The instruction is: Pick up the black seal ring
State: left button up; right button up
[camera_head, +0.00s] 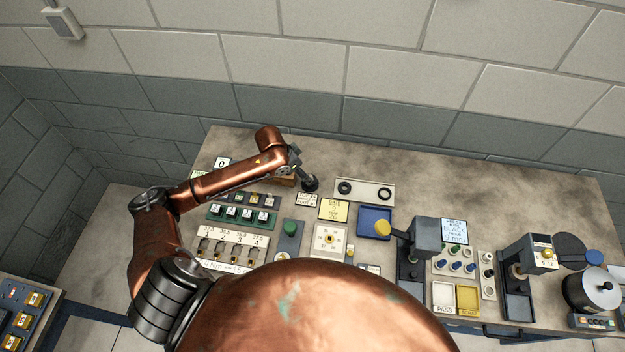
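Two small black rings lie on a pale tray (364,182) at the back middle of the bench: a left ring (344,187) and a right ring (384,193). They look alike at this size, and I cannot tell whether both are seal rings. My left arm reaches in from the left, and its dark gripper (309,183) is just left of the tray, apart from the left ring. The fingertips are too small and dark to show whether they are open. My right gripper is not in view.
A yellow card (333,210) and a blue tray (374,222) are just in front of the ring tray. Grey press-like stands (412,245) and a round silver pot (594,290) are to the right. Bare bench lies right of the ring tray, with a block wall behind.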

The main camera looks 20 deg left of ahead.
pick_arm(q)
jog(key=p+x, duration=0.1)
jog(key=x, duration=0.7)
jog(key=shift+w+a+f, duration=0.1)
jog(key=shift+a+f, duration=0.05)
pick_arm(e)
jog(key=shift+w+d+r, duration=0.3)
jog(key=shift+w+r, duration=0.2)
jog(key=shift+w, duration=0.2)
pick_arm(q)
jog(key=c, duration=1.1)
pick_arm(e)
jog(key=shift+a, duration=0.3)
